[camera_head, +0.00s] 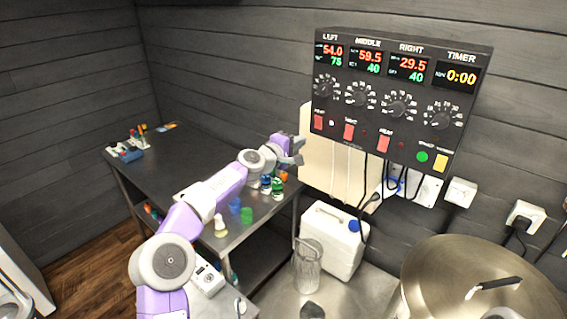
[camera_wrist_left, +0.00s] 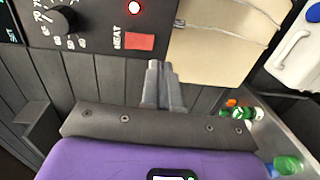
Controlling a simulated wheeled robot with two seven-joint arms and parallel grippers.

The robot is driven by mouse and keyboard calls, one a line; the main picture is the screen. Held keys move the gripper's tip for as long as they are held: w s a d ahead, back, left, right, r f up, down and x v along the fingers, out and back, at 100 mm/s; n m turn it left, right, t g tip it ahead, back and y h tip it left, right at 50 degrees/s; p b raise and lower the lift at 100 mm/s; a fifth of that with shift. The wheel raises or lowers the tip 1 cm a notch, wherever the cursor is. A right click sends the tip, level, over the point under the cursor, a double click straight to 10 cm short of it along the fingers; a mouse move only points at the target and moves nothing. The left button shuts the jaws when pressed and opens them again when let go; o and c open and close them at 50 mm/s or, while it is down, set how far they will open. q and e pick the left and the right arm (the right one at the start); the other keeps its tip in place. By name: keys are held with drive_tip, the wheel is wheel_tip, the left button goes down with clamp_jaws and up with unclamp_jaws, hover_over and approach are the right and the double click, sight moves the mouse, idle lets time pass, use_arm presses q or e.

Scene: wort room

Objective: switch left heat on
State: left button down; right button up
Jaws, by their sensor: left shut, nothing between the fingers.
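The control panel (camera_head: 390,92) hangs on the wall with sections LEFT, MIDDLE, RIGHT and TIMER. The red left heat switch (camera_head: 319,122) is at its lower left; it also shows in the left wrist view (camera_wrist_left: 139,41). The left display (camera_head: 329,54) reads 54.0 over 75. My left gripper (camera_head: 299,146) is shut and empty, left of and below the switch. In the left wrist view its fingertips (camera_wrist_left: 157,66) are just beside the switch, seemingly apart from it.
The middle (camera_head: 349,131) and right (camera_head: 386,143) heat switches have dark lights. Cables hang below the panel over a pale board (camera_head: 340,172). A white canister (camera_head: 331,240), a glass jug (camera_head: 306,268) and a large lidded pot (camera_head: 480,275) stand below. A dark table (camera_head: 180,165) holds small bottles.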

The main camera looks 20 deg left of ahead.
use_arm(q)
drive_tip(key=b+v, duration=0.3)
drive_tip(key=v, duration=0.3)
drive_tip(key=shift+f, duration=0.65)
drive_tip(key=shift+s, duration=0.15)
